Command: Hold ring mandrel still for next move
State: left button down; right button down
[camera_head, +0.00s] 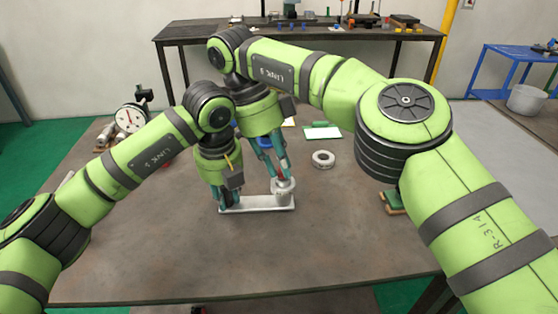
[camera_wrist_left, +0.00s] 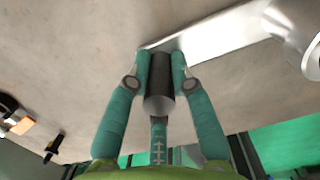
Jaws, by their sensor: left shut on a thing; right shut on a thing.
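The piece I take as the ring mandrel is a pale flat metal bar (camera_head: 255,205) lying on the table, with a stepped round metal post (camera_head: 284,194) at its right end. My left gripper (camera_head: 226,204) is at the bar's left end. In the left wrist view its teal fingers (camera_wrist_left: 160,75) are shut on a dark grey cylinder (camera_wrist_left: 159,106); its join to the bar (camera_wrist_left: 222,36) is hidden. My right gripper (camera_head: 282,178) points down onto the top of the post, shut on a part there that its fingers mostly hide. A little red shows between those fingers.
A loose pale ring (camera_head: 323,159) lies on the table, right of the post. A green and white tray (camera_head: 322,132) lies behind it. A dial gauge (camera_head: 130,117) stands at the back left. The table's front is clear.

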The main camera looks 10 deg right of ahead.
jog(key=shift+w+d+f, duration=0.1)
jog(key=shift+d, duration=0.1)
jog(key=c, duration=1.1)
grip_release()
jog(key=shift+a, duration=0.1)
jog(key=shift+a, duration=0.1)
